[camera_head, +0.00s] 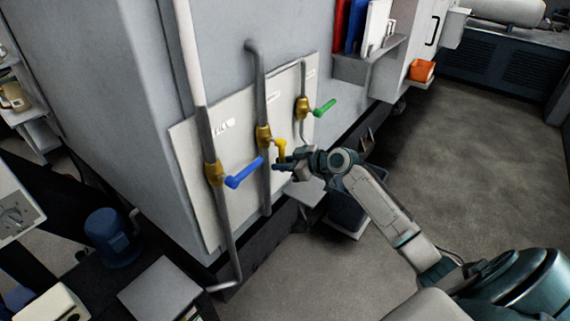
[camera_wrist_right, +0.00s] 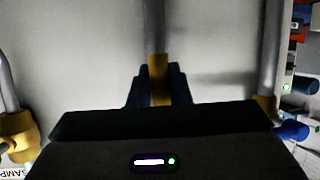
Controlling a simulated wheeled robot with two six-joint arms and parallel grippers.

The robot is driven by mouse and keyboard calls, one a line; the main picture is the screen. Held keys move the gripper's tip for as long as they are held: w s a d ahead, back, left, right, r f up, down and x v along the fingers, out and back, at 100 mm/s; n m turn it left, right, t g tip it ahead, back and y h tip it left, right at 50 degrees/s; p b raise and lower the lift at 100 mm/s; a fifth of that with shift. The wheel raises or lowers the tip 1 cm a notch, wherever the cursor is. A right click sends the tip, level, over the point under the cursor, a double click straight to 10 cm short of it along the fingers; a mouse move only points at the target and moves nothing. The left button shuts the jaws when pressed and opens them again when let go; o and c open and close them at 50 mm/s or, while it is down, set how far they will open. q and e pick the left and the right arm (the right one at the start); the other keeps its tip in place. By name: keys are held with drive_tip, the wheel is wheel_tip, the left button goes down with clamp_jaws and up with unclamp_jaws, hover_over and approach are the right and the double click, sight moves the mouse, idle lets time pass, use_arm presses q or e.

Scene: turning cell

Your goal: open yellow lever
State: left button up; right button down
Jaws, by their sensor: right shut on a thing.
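The yellow lever (camera_head: 282,148) sits on a brass valve (camera_head: 264,136) on the middle pipe, in front of a pale panel, and its handle hangs down. My right gripper (camera_head: 284,164) is at the lower end of this lever. In the right wrist view the yellow lever (camera_wrist_right: 159,78) stands between the two dark fingers (camera_wrist_right: 159,88), and they are shut on it. My left gripper is not in view.
A blue lever (camera_head: 244,173) on the left pipe and a green lever (camera_head: 324,107) on the right pipe flank the yellow one. A dark bin (camera_head: 346,212) stands below my right arm. A shelf with binders (camera_head: 370,55) is at upper right. The floor at right is open.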

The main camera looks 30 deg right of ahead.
drive_tip(key=shift+s+a, duration=0.1)
drive_tip(key=shift+a, duration=0.15)
drive_tip(key=shift+m, duration=0.3)
drive_tip(key=c, duration=1.3)
unclamp_jaws()
drive_tip(key=shift+c, duration=0.2)
